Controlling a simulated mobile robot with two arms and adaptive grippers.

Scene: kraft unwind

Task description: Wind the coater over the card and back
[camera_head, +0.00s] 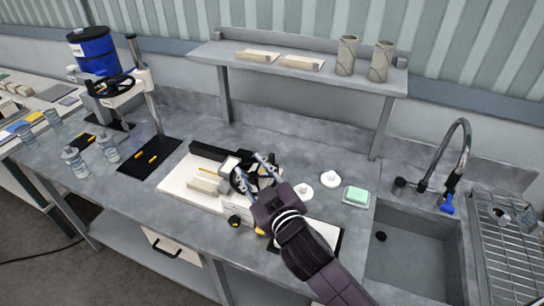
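The coater (212,170) stands on the grey bench as a low white bed with a dark bar along its back edge and pale blocks on top. A card on it cannot be made out clearly. My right gripper (252,168) reaches in from the lower right over the coater's right end. Its two fingers are spread apart, with a black rounded part, perhaps a handwheel, between and behind them. Contact cannot be told. The gripper and arm hide part of the coater's right end. A black knob (234,221) shows at the front. My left gripper is not in view.
Two white round pieces (331,178) and a green sponge in a dish (356,195) lie right of the coater. The sink (415,250) and tap are further right. A shelf (300,72) stands behind. A stand (152,110), black mat and clear jars are left.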

